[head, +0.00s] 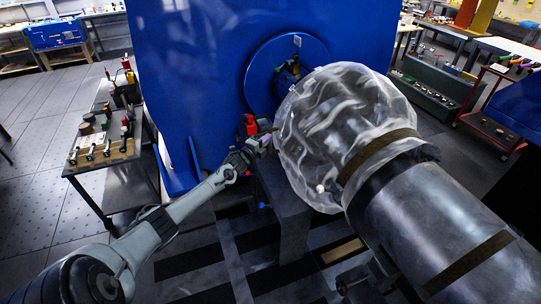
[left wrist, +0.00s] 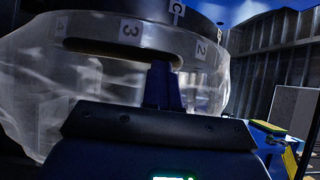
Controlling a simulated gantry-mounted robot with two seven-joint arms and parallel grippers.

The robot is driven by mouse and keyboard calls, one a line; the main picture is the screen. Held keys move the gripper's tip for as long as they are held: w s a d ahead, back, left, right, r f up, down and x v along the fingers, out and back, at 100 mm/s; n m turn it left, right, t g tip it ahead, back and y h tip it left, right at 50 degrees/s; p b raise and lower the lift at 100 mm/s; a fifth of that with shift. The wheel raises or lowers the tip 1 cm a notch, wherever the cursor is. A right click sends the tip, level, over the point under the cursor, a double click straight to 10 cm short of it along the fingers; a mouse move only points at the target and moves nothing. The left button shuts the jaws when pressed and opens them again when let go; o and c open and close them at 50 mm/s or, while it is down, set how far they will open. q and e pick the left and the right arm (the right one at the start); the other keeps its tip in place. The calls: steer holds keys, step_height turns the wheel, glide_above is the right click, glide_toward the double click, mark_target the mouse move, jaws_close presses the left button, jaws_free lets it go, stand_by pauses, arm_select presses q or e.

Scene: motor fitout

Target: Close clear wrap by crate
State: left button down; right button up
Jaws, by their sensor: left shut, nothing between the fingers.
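The clear wrap (head: 325,115) is a crumpled, see-through cover bulging around the end of a large grey metal cylinder (head: 440,225). A brown band (head: 375,157) circles it at the cylinder side. My left gripper (head: 262,142) is at the wrap's left side, with its fingers shut and empty. In the left wrist view, the shut fingers (left wrist: 162,85) stand in front of the wrap (left wrist: 95,95) and a dark ring (left wrist: 145,35) with number labels. I cannot tell whether they touch. No thing is clearly recognisable as the crate. My right gripper is not in view.
A big blue housing (head: 190,70) with a round blue flange (head: 262,75) stands behind the wrap. A grey block (head: 285,205) stands below my left gripper. A cart (head: 105,155) with tools and parts is at the left. A red cart (head: 490,115) is at the right.

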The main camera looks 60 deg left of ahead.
arm_select(q)
steer(key=shift+a+f, duration=0.15)
steer(key=shift+a, duration=0.2)
stand_by(0.3)
